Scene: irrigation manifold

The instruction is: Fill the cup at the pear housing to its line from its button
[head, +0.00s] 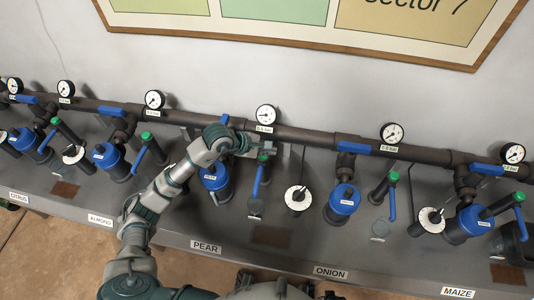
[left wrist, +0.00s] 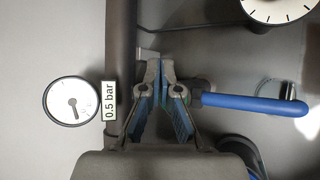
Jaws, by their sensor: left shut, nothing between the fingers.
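The pear housing (head: 215,178) has a blue cap and stands above the PEAR label (head: 206,246), partly covered by my left arm. To its right a blue lever (head: 258,180) hangs from a green-topped pipe (head: 263,158). A small grey, cup-like round thing (head: 255,208) is below the lever; its line and water level are too small to read. My left gripper (head: 262,146) is shut and empty by the pipe, above the lever. In the left wrist view its fingers (left wrist: 160,70) meet beside the blue lever (left wrist: 255,103). I cannot make out the button.
A dark pipe (head: 310,137) with gauges runs along the wall. The 0.5 bar gauge (left wrist: 70,101) is near my left fingers. A white dial (head: 297,197) and the onion housing (head: 343,200) stand to the right. The grey bench front edge (head: 270,262) has some bare room.

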